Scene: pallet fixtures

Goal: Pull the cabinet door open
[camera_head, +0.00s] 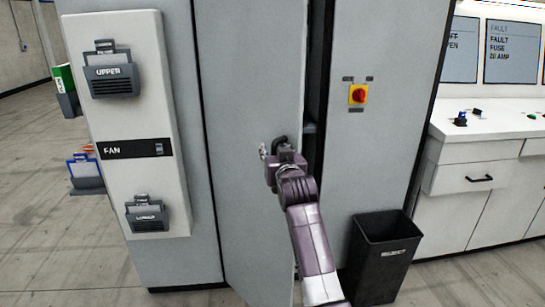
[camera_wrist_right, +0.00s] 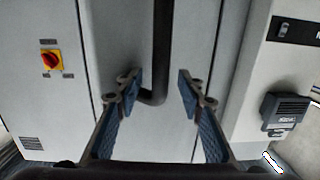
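The grey cabinet door (camera_head: 245,75) stands in the middle of the head view. A dark gap (camera_head: 314,90) shows along its right edge, so it looks slightly ajar. My right gripper (camera_head: 276,152) is at the door's right side and hides most of the handle there. In the right wrist view, the dark bar handle (camera_wrist_right: 162,45) comes down between the two blue-padded fingers of my right gripper (camera_wrist_right: 160,78). The fingers are apart, with room beside the bar; contact is not clear. My left gripper is not in view.
A red and yellow switch (camera_head: 358,95) is on the panel right of the door. A black bin (camera_head: 385,255) stands on the floor below it. A white fan panel (camera_head: 125,190) is on the left. A counter with drawers (camera_head: 475,179) is at the right.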

